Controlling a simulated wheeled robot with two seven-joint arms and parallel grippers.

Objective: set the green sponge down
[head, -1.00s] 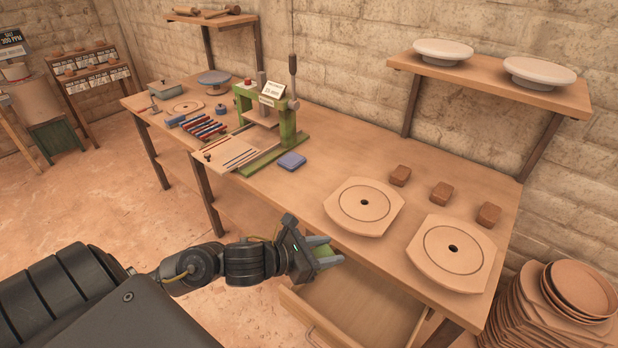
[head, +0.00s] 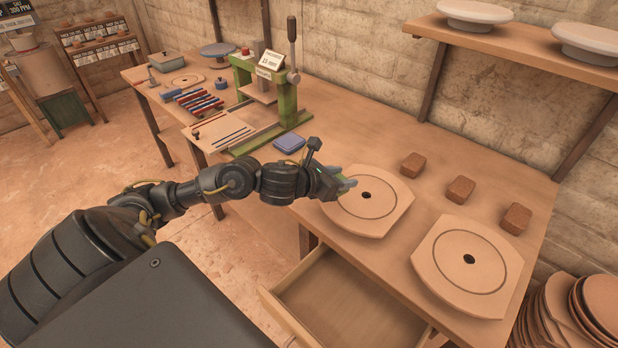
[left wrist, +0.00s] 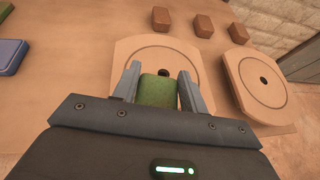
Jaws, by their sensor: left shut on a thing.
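My left gripper (head: 345,184) is shut on the green sponge (left wrist: 158,91), which sits between its two fingers in the left wrist view. In the head view only a little green (head: 333,169) shows at the gripper. The gripper is over the left edge of the left round-marked board (head: 368,224), which also shows behind the sponge in the left wrist view (left wrist: 130,55). I cannot tell the exact height of the sponge above the board. My right gripper is not in view.
A second board (head: 470,292) lies to the right. Several brown blocks (head: 461,189) stand behind the boards. A blue sponge (head: 289,144) lies beside the green press (head: 285,105). An open drawer (head: 345,300) juts out below the front edge.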

